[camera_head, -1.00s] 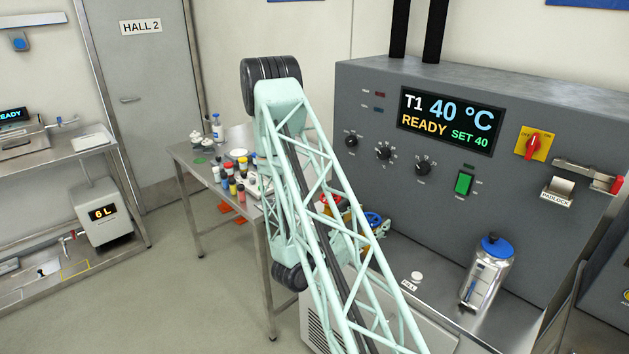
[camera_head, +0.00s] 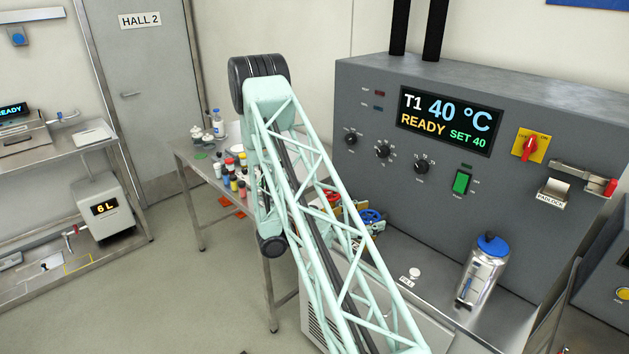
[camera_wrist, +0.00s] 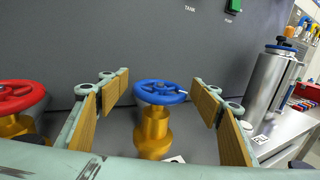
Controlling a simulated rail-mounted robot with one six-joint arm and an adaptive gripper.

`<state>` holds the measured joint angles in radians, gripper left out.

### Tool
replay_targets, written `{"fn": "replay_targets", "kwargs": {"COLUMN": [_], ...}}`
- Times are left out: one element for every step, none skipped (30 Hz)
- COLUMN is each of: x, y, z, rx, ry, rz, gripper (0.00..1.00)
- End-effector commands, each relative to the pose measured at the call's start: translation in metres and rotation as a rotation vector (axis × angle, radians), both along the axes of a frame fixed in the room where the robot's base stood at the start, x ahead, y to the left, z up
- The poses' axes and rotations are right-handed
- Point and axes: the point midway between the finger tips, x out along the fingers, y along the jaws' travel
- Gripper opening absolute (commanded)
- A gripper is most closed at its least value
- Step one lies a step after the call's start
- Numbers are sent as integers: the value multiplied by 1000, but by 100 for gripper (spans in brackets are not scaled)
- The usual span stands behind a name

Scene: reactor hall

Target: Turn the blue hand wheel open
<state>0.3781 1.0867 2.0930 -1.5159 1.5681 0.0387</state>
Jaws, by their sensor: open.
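The blue hand wheel (camera_wrist: 160,92) sits on a brass valve body (camera_wrist: 155,132) in the middle of the wrist view. Gaps show between the wheel and both pads in the picture; I cannot tell the exact depth. In the head view the blue wheel (camera_head: 371,216) shows behind the lattice of my arm, which hides part of the valve area and my gripper. A red hand wheel (camera_wrist: 18,95) on another brass valve stands to the left.
The grey panel (camera_head: 450,150) rises behind the valves. A steel flask with a blue cap (camera_head: 484,268) stands on the bench to the right. A side table (camera_head: 180,152) with several small bottles stands to the left.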

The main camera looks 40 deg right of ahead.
Motion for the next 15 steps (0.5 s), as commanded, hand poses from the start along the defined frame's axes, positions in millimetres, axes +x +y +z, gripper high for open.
{"fn": "replay_targets", "kwargs": {"x": [1, 1, 1, 1, 1, 0, 0, 1, 0, 1, 1, 0, 1, 4, 6], "y": [-1, 0, -1, 0, -1, 0, 0, 0, 0, 0, 0, 0, 1, 5, 8], "z": [1, 0, 0, 0, 0, 0, 0, 0, 0, 0, 0, 0, 0, 0, 0], "rx": [-1, -1, -1, -1, 0, 0, -1, -1, 0, 0, -1, 0, 0, 0, 1], "ry": [-2, -2, -2, -2, -1, -1, -2, -2, 0, -1, -2, -1, 0, 0, 1], "rz": [-20, -35, -51, -65, -77, -94, -105, -117, -132, -143, -154, -169, -174, -170, -169], "gripper": [59, 59, 59, 59, 59, 59, 59, 59, 59, 59, 59, 59, 59, 59, 59]}}
